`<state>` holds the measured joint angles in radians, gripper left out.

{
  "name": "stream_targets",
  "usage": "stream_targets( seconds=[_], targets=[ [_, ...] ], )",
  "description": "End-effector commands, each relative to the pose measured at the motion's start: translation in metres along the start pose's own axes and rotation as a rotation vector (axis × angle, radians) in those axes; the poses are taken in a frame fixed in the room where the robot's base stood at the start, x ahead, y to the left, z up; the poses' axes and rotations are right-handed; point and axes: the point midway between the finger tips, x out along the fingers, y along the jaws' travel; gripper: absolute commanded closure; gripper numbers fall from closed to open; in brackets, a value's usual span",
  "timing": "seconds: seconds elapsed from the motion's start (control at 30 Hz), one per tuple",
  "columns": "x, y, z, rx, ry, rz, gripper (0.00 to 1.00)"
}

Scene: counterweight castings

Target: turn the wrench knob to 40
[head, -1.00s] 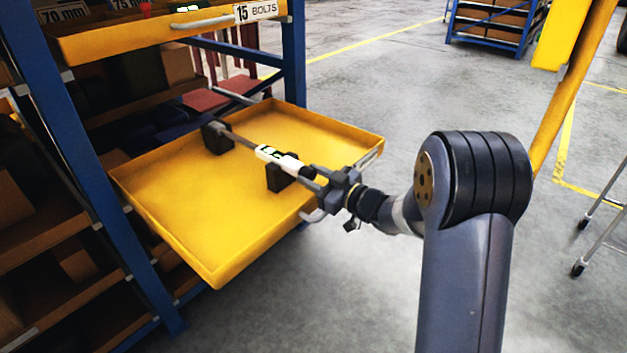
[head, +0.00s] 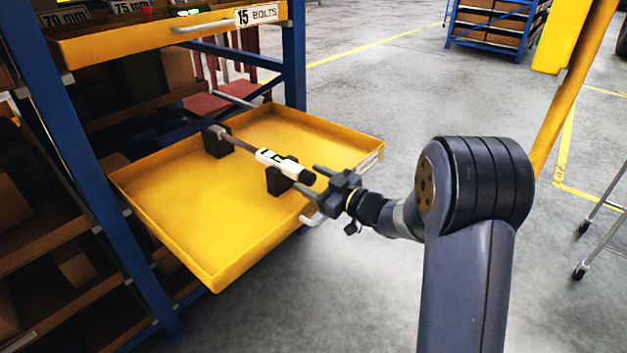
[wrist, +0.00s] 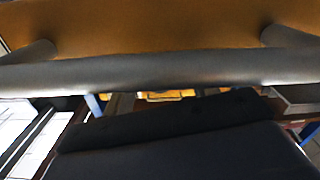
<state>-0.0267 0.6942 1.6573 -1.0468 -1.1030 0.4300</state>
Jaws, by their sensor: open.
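The wrench (head: 240,147) lies across two dark cradles in the yellow tray. My gripper (head: 308,179) is open at the knob's outer end. Its fingertips are close to the knob on either side, and I see no grip on it. The knob's scale cannot be read. The wrist view shows neither wrench nor knob clearly.
The yellow tray (head: 200,262) sticks out from a blue rack, with a pale handle (head: 313,219) just below my gripper. A drawer labelled 15 BOLTS (head: 256,14) is above it. A yellow post (head: 572,90) stands at right. The floor between is clear.

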Motion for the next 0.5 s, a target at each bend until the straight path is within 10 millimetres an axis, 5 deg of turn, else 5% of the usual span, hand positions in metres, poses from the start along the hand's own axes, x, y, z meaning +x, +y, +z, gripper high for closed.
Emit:
stream_targets(
  seconds=[0.23,0.5],
  targets=[
    [-0.014,0.001,-0.001,0.001,-0.002,0.002,0.45],
    [-0.068,0.002,-0.002,0.002,-0.002,0.005,0.45]
  ],
)
